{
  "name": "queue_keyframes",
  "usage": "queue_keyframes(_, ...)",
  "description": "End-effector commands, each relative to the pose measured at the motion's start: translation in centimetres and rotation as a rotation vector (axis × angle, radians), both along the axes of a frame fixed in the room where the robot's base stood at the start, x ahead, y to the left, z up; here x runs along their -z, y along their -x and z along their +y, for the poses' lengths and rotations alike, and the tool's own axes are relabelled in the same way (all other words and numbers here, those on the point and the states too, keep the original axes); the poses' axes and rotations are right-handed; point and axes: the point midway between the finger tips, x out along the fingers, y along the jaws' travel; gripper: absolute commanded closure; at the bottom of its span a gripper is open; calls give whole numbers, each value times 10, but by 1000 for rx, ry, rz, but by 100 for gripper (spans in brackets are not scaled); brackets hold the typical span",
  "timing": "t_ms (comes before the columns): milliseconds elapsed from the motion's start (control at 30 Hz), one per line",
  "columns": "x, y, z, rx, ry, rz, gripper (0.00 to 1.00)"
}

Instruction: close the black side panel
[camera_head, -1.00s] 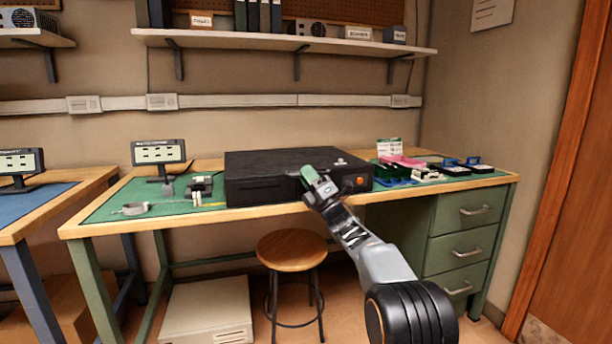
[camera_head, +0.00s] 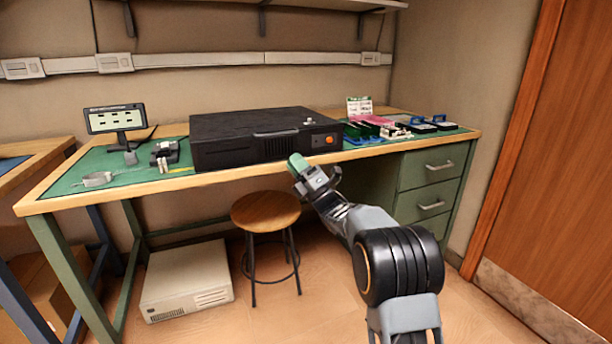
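A black computer case (camera_head: 225,151) lies flat on the green mat of the workbench. Its broad black upper face (camera_head: 250,121) appears to be the side panel. It looks level, and I cannot tell whether any gap is left along its edges. A bar handle (camera_head: 284,133) and an orange round button (camera_head: 329,140) show toward the right of the case front. My gripper (camera_head: 316,173), with a green tip, is in front of the bench edge, below the right part of the case front. It appears apart from the case and holds nothing visible. Its finger opening is unclear.
A small monitor (camera_head: 116,121) and small tools stand left of the case. Pink, blue and black parts (camera_head: 400,128) lie to its right. A round wooden stool (camera_head: 265,210) stands before the bench, left of my arm. A drawer unit (camera_head: 430,185) is at the right.

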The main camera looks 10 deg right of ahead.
Motion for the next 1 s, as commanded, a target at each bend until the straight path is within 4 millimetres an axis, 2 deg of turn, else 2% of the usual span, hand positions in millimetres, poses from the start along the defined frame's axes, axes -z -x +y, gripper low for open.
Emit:
queue_keyframes(100,12,11,-12,3,0,2,81)
queue_keyframes(300,27,22,-22,2,1,0,81)
queue_keyframes(767,32,26,-25,1,1,-2,81)
queue_keyframes(867,24,26,-25,4,-4,14,81)
queue_keyframes(967,-1,23,-25,22,-23,89,81)
queue_keyframes(1000,-15,22,-26,33,-39,143,81)
